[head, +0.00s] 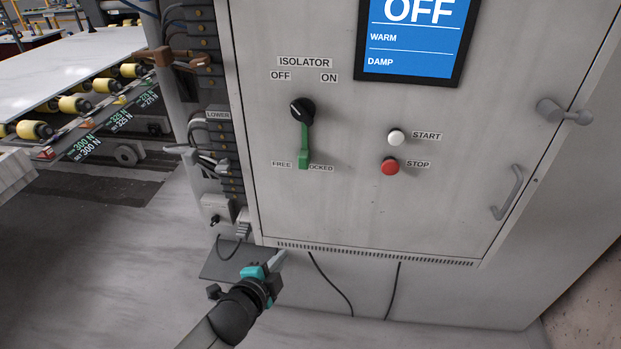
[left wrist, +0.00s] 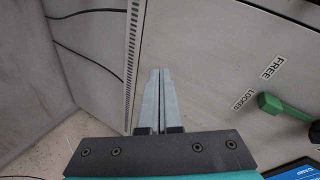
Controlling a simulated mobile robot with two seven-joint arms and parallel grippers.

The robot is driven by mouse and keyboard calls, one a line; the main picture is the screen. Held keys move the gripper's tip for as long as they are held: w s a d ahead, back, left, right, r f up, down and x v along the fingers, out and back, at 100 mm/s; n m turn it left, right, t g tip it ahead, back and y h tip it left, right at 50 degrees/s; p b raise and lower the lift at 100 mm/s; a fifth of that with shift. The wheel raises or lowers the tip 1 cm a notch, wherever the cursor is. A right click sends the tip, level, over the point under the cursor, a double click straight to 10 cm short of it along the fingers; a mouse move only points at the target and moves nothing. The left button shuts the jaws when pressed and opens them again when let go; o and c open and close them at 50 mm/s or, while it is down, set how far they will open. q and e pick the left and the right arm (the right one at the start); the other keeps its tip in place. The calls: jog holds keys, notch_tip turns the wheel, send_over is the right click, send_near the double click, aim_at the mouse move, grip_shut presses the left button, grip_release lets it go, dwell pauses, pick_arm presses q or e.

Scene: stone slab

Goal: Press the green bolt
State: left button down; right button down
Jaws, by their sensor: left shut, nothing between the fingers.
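The green bolt (head: 304,146) is a green bar hanging down from under the black isolator knob (head: 302,108) on the cabinet front. Its lower end covers part of the lettering between FREE and LOCKED. In the left wrist view the green bolt (left wrist: 283,107) shows at the right edge, beside the FREE and LOCKED labels. My left gripper (head: 279,259) is shut and empty, below and left of the bolt, near the cabinet's lower edge. In the left wrist view its fingers (left wrist: 160,78) lie together, apart from the bolt. My right gripper is not in view.
The grey cabinet (head: 350,215) carries a white START button (head: 396,137), a red STOP button (head: 390,167), a screen reading OFF (head: 412,40) and a door handle (head: 508,192). Left of it stand dark stacked blocks (head: 224,140) and a roller conveyor (head: 75,103). Cables hang below.

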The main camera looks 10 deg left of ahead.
pick_arm(q)
notch_tip(320, 180, up, 8)
jog(key=w+d+m+t+h+b, duration=0.1)
jog(key=w+d+m+t, duration=0.1)
jog(key=d+m, duration=0.1)
jog(key=m+t+h+b, duration=0.2)
jog(key=m, duration=0.1)
send_near(321, 155)
jog(key=s+d, duration=0.2)
jog(key=s, duration=0.3)
jog(key=shift+w+d, duration=0.1)
jog(key=shift+d, duration=0.05)
jog(key=shift+w+p, duration=0.1)
jog(key=shift+p, duration=0.2)
jog(key=x, duration=1)
jog(key=shift+d, duration=0.1)
jog(key=a+p, duration=0.1)
jog(key=a, duration=0.2)
jog(key=shift+a, duration=0.25)
jog(key=shift+a+p, duration=0.3)
